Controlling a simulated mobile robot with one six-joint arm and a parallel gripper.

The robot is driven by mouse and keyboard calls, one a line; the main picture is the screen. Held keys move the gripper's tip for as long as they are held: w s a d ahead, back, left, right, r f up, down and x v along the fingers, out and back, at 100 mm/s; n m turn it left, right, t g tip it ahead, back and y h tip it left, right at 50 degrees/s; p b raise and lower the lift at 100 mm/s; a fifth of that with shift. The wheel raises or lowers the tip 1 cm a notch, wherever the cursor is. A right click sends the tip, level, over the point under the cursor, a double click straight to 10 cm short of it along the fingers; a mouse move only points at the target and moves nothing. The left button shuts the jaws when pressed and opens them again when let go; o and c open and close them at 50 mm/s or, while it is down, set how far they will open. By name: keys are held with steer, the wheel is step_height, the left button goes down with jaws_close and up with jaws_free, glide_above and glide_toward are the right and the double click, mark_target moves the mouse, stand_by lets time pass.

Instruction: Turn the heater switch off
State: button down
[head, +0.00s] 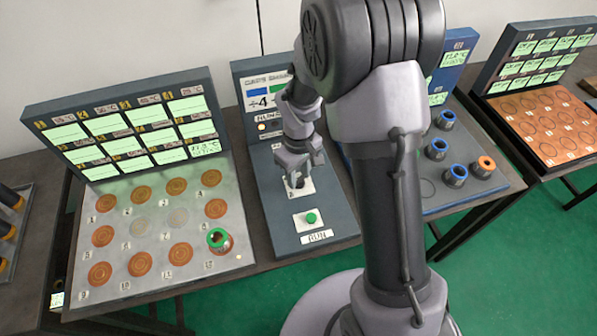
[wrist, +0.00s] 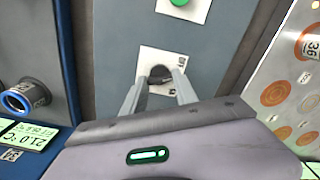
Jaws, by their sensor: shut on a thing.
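A dark rotary knob (wrist: 160,72) stands on a white plate (wrist: 147,56) on the blue-grey middle console; its small label is too small to read, so I cannot tell for sure that it is the heater switch. My gripper (wrist: 157,82) points down at the plate with one finger on each side of the knob, shut on it. In the head view my gripper (head: 297,178) is over the same white plate and hides most of the knob. Which way the knob is turned is not clear.
A green button (head: 311,217) sits on the same console just in front, above a RUN label (head: 317,237). A plate with orange discs (head: 103,236) and a green-rimmed cup (head: 219,239) lies left. Blue-rimmed cups (head: 436,149) and an orange-rimmed cup (head: 483,168) stand right.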

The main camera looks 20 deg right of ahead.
mark_target(299, 178)
steer(key=shift+n, duration=0.5)
steer(key=c, duration=1)
jaws_free()
steer(key=shift+o, duration=0.2)
step_height(299, 178, up, 17)
steer(key=p, duration=0.5)
steer(key=shift+r, duration=0.2)
